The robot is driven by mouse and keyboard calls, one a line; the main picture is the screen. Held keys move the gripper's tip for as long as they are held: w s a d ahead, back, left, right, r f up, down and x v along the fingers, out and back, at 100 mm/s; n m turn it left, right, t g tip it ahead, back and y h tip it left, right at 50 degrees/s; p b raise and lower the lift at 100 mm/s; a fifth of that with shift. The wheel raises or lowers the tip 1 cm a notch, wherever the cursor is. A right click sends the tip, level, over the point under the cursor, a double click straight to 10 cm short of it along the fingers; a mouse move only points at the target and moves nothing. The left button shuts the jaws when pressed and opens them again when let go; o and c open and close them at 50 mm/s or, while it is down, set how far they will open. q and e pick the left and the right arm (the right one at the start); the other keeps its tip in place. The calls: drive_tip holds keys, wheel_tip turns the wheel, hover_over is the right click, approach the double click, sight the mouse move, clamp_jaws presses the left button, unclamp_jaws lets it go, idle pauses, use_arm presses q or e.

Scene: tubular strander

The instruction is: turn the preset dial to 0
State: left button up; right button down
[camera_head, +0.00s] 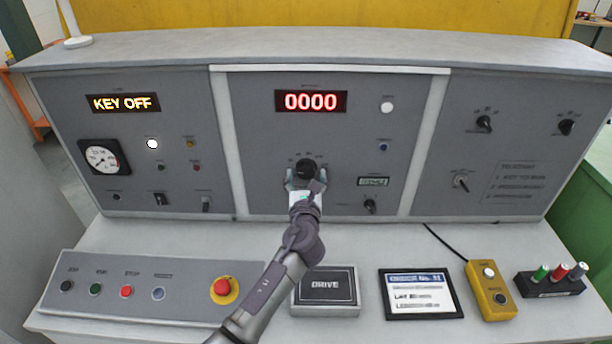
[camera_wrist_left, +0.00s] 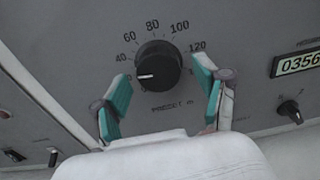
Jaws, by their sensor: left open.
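The preset dial is a black round knob (camera_head: 306,169) low on the middle panel. In the left wrist view the dial (camera_wrist_left: 158,66) has a white pointer mark aimed left, toward a scale label partly hidden by a fingertip. Labels 40 to 120 show around it, and the lettering below begins with "PRESET". My left gripper (camera_head: 305,184) is in front of the panel at the dial. In the left wrist view the gripper (camera_wrist_left: 163,84) is open, its green-padded fingers on either side of the dial with gaps. My right gripper is not in view.
A red display (camera_head: 311,101) reads 0000, and an amber one (camera_head: 123,103) reads KEY OFF. A small selector (camera_head: 370,206) and counter (camera_head: 373,182) sit right of the dial. The desk holds a red stop button (camera_head: 222,287), a DRIVE box (camera_head: 325,287) and a yellow pendant (camera_head: 490,290).

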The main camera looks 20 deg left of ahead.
use_arm(q)
drive_tip(key=shift+w, duration=0.15)
drive_tip(key=c, duration=1.2)
drive_tip(key=shift+o, duration=0.2)
drive_tip(key=shift+n, duration=0.3)
drive_tip(key=n+b, duration=0.2)
drive_tip(key=n, duration=0.2)
drive_tip(key=n+b, duration=0.2)
drive_tip(key=n, duration=0.4)
drive_tip(key=shift+r, duration=0.1)
